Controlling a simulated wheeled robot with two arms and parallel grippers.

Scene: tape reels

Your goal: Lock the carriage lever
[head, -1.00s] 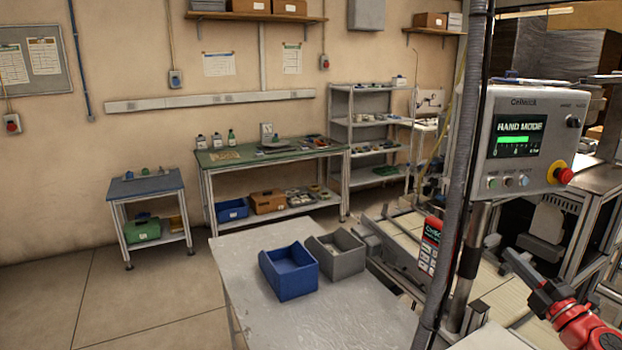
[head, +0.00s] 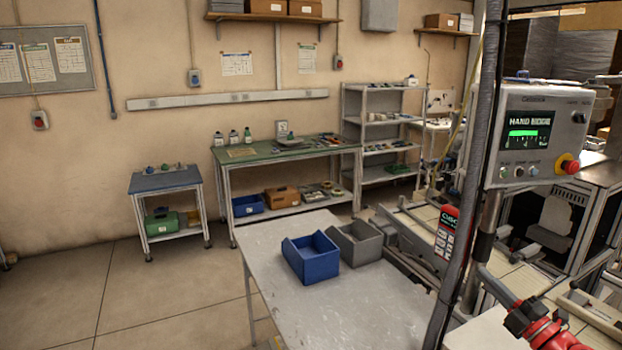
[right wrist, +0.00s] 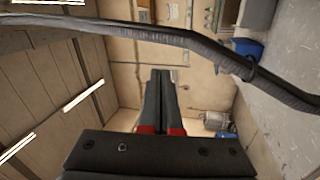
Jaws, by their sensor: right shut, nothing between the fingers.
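My right gripper (head: 490,280) shows at the lower right of the head view, at the end of my red and black arm. Its dark fingers point up and left, above the machine's pale bed (head: 525,280). In the right wrist view the gripper (right wrist: 161,76) has its two long fingers together with nothing between them. I cannot make out the carriage lever for certain in either view. The control panel (head: 537,135) reads HAND MODE and has a red and yellow stop button (head: 568,164). My left gripper is not in view.
A blue bin (head: 311,262) and a grey bin (head: 357,245) stand on the grey table (head: 275,232). A dark post with a hose (head: 466,190) rises in front of the machine.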

